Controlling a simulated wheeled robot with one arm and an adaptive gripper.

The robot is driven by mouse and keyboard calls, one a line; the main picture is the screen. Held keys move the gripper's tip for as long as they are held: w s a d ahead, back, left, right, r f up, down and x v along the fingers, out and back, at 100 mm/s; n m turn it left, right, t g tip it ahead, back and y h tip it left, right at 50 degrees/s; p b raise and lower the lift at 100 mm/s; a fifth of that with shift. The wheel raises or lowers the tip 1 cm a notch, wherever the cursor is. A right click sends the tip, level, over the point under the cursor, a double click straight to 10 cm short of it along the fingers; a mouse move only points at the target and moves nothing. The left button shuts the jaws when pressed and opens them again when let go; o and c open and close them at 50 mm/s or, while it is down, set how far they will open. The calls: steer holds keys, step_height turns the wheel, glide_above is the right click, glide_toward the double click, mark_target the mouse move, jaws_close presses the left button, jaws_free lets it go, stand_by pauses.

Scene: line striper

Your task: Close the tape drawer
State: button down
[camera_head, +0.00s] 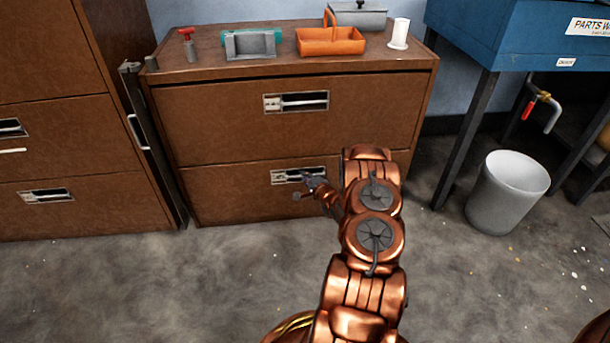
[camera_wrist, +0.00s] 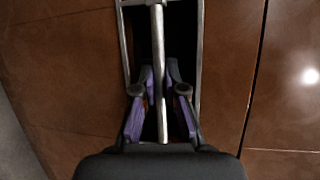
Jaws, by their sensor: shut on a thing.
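The brown cabinet in the head view has two drawers, an upper drawer (camera_head: 220,125) and a lower drawer (camera_head: 232,193). No label shows which one is the tape drawer. Both fronts look nearly flush with the cabinet; I cannot tell whether a small gap remains. My gripper (camera_head: 308,182) is at the lower drawer's recessed handle (camera_head: 285,176), partly covering it. In the wrist view, my gripper's purple-sided fingers (camera_wrist: 159,92) reach into the recess on both sides of the metal handle bar (camera_wrist: 158,35) and are shut on it. My arm hides the lower drawer's right part.
On the cabinet top are an orange carrier (camera_head: 330,45), a grey-and-green holder (camera_head: 250,45), a red-topped item (camera_head: 188,42) and a white cylinder (camera_head: 399,32). Another brown cabinet (camera_head: 60,180) stands left. A blue washer (camera_head: 500,35) and white bin (camera_head: 508,190) stand right. The left floor is clear.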

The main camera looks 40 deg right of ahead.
steer(key=shift+w+r+p, duration=0.3)
steer(key=shift+w+p, duration=0.15)
steer(key=shift+w, duration=0.1)
steer(key=shift+d+f, duration=0.15)
steer(key=shift+d, duration=0.05)
steer(key=c, duration=1.5)
jaws_free()
steer(key=shift+s+d+f, duration=0.1)
steer(key=shift+d, duration=0.05)
steer(key=shift+s, duration=0.15)
steer(key=v, duration=1.1)
steer(key=shift+s, duration=0.3)
